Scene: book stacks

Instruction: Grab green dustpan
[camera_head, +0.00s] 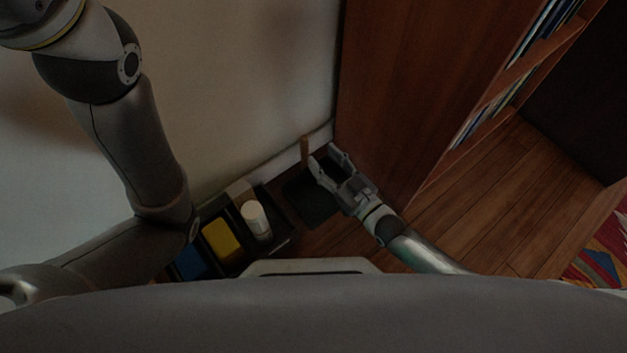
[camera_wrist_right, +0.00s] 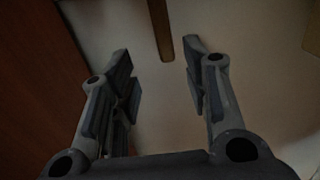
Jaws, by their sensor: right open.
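The dustpan (camera_head: 312,203) looks like a dark flat pan on the floor by the wall, its green hard to make out in the dim light. A brown, wood-coloured handle (camera_head: 304,151) stands up near it. My right gripper (camera_head: 323,157) is open and empty, just right of the handle and partly over the pan. In the right wrist view, the handle (camera_wrist_right: 161,28) shows at the top, beyond and between the open fingertips of my right gripper (camera_wrist_right: 157,54), apart from them. My left arm is in the head view, but its gripper is not.
A black tray (camera_head: 284,236) with a white cylinder (camera_head: 256,218), a yellow item (camera_head: 221,241) and a blue item (camera_head: 190,263) lies left of the pan. A tall wooden bookcase (camera_head: 400,100) stands close on the right. The wall (camera_head: 250,90) is behind. Open floor (camera_head: 480,210) lies to the right.

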